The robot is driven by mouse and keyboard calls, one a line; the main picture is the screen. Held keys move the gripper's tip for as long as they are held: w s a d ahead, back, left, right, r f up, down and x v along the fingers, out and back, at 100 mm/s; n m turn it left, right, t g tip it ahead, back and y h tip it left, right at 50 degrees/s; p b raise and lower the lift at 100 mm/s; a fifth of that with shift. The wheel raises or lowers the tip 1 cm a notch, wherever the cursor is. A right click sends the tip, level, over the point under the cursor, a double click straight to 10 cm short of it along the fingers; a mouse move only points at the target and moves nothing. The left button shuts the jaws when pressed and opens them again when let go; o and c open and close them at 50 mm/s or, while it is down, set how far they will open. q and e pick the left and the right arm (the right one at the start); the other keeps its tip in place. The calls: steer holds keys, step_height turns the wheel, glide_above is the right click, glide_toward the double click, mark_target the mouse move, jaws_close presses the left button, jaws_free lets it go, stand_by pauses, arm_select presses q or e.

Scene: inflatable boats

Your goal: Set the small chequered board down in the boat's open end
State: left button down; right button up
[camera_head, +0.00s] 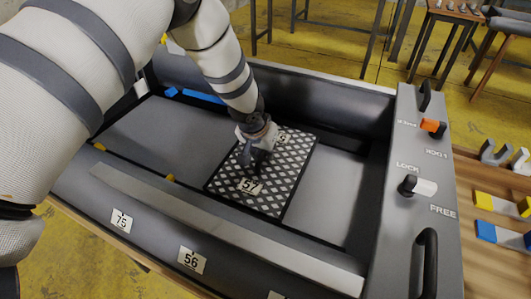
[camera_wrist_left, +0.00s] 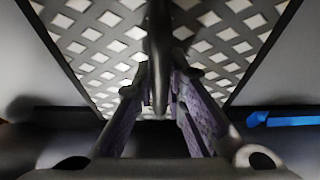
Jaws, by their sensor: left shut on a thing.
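The small chequered board (camera_head: 285,170) is dark with pale diamonds and carries a label reading 57. It lies flat inside the outline of the grey boat (camera_head: 230,235), around the middle of its floor. Whether it touches the floor or hangs just above it, I cannot tell. My left gripper (camera_head: 258,160) is over the board's left-middle part and is shut on a dark upright grip on it. In the left wrist view the fingers (camera_wrist_left: 160,100) close around this dark grip (camera_wrist_left: 158,50), with the board (camera_wrist_left: 215,45) behind. My right gripper is not in view.
A grey panel (camera_head: 415,220) with LOCK and FREE markings, a knob and black handles stands at the boat's right. Blue pieces (camera_head: 203,97) lie by the far left wall. Yellow and blue blocks (camera_head: 500,236) lie on the wooden bench at right. Bare floor (camera_head: 155,140) shows left of the board.

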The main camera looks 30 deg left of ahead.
arm_select(q)
steer(key=c, duration=1.6)
jaws_free()
steer(key=shift+f, duration=0.25)
steer(key=shift+c, duration=0.2)
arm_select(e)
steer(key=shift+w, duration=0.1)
arm_select(q)
steer(key=p+v, duration=0.2)
steer(key=v, duration=0.9)
steer(key=shift+w+r, duration=0.1)
steer(key=shift+r, duration=0.25)
steer(key=shift+s+r+p, duration=0.2)
steer(key=shift+s+p, duration=0.05)
steer(key=shift+p, duration=0.05)
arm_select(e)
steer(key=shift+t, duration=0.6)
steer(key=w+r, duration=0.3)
